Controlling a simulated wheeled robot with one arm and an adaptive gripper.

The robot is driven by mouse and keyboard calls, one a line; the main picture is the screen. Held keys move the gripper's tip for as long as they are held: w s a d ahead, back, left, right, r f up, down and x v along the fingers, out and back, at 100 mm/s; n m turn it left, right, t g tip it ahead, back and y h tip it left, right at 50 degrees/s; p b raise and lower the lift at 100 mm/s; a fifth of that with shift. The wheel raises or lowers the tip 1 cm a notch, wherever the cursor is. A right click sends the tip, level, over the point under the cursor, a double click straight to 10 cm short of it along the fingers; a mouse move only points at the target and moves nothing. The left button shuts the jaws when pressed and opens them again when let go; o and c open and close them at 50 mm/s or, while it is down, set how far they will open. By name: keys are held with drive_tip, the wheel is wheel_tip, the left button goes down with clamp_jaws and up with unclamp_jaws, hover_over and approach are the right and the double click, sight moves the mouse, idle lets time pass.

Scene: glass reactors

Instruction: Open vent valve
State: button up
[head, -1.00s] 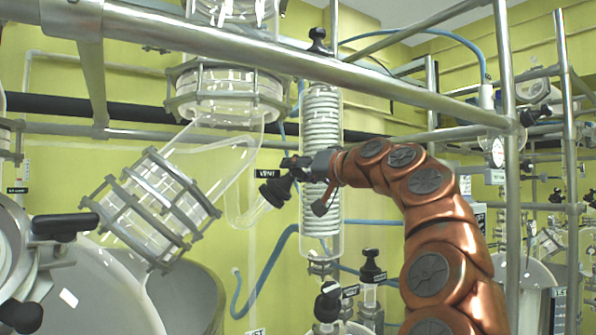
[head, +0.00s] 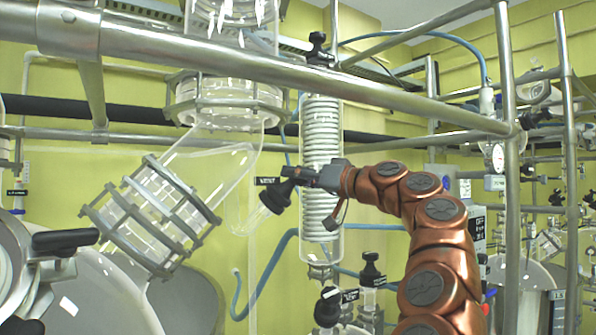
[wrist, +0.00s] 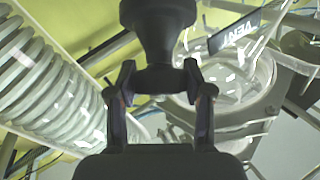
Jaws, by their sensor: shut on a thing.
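The vent valve has a black knob (head: 276,196) on a clear glass side arm, left of the coil condenser. A black VENT label (head: 267,181) hangs just above the knob. The knob also shows large in the wrist view (wrist: 158,25), with the VENT label (wrist: 235,30) to its right. My gripper (head: 292,176) reaches in from the right, in front of the condenser. The glass valve body behind the knob is mostly hidden in the wrist view.
The glass coil condenser (head: 322,150) stands right behind my gripper. A steel rail (head: 300,75) crosses above my arm. A clamped glass joint (head: 150,215) is at the left. Another black-knobbed valve (head: 372,270) stands below. Blue hose (head: 265,270) runs beneath the vent valve.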

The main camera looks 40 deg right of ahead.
drive_tip(key=shift+d+r+n+y+p, duration=0.1)
drive_tip(key=shift+r+n+y+p, duration=0.25)
drive_tip(key=shift+n+y+p, duration=0.55)
drive_tip(key=n+g+y+p, duration=0.1)
drive_tip(key=n+p, duration=0.1)
drive_tip(key=n+y+p, duration=0.1)
drive_tip(key=y+p, duration=0.1)
drive_tip(key=shift+f+n+g, duration=0.3)
drive_tip(key=shift+n+g, duration=0.1)
drive_tip(key=shift+n+y+p, duration=0.3)
drive_tip(key=shift+n+p, duration=0.2)
drive_tip(key=shift+f+n+g+y+p, duration=0.1)
drive_tip(key=shift+n+g+y+p, duration=0.55)
drive_tip(key=shift+n+g+y, duration=1.25)
drive_tip(key=shift+n, duration=1)
drive_tip(key=o, duration=1.2)
drive_tip(key=shift+c, duration=0.2)
drive_tip(key=shift+m, duration=0.4)
